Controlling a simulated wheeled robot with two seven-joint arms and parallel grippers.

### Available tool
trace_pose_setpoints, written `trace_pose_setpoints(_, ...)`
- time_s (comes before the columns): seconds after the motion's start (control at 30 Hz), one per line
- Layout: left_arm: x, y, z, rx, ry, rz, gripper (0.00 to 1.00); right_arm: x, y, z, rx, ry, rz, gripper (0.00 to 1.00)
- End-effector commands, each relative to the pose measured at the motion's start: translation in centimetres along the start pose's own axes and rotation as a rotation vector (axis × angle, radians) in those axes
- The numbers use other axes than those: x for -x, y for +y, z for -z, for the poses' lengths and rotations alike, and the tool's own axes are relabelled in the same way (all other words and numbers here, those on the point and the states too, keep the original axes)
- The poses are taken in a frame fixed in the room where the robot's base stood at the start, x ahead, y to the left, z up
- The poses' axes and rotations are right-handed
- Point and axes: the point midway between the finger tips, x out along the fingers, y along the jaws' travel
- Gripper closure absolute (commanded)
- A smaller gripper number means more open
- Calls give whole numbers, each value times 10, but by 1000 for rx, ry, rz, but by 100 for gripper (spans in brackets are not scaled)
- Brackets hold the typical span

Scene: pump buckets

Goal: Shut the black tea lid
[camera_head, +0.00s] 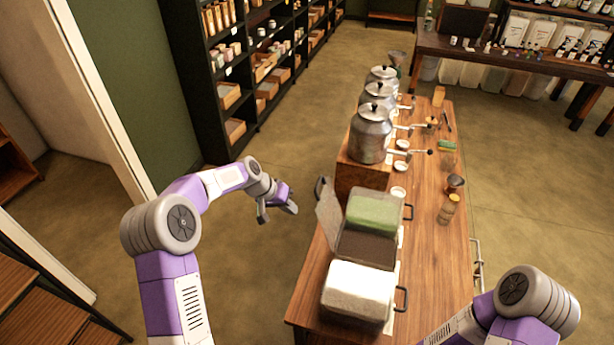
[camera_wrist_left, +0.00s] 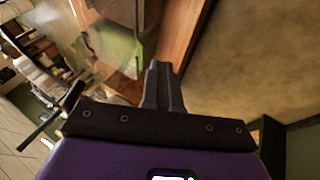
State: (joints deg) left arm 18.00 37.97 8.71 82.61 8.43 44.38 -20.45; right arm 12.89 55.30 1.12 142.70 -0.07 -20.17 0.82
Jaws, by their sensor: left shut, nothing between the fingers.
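A low tea container on the wooden table has an open middle compartment (camera_head: 366,247) with dark contents, which looks like the black tea. A grey lid (camera_head: 328,210) stands raised and tilted at its left side. My left gripper (camera_head: 283,207) is left of this lid, beyond the table's left edge, and apart from it. It is shut and empty. In the left wrist view its closed fingers (camera_wrist_left: 163,82) point toward the table side, with a blurred green surface (camera_wrist_left: 118,48) ahead. My right gripper is out of view; only part of my right arm shows.
A green-topped box (camera_head: 375,211) and a closed whitish box (camera_head: 359,287) flank the open compartment. Several metal pots (camera_head: 371,135) stand behind on a wooden stand. A bottle (camera_head: 447,209) is at the right. Floor is clear left of the table.

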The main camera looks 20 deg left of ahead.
Motion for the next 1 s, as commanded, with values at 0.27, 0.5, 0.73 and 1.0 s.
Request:
trace_pose_setpoints(0.27,131,20,60,-148,90,-56,100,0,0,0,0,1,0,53)
trace_pose_setpoints(0.5,136,26,65,-174,93,-67,100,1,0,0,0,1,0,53)
trace_pose_setpoints(0.73,91,30,68,-172,91,-67,100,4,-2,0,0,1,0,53)
trace_pose_setpoints(1.0,46,45,72,-176,94,-67,100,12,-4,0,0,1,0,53)
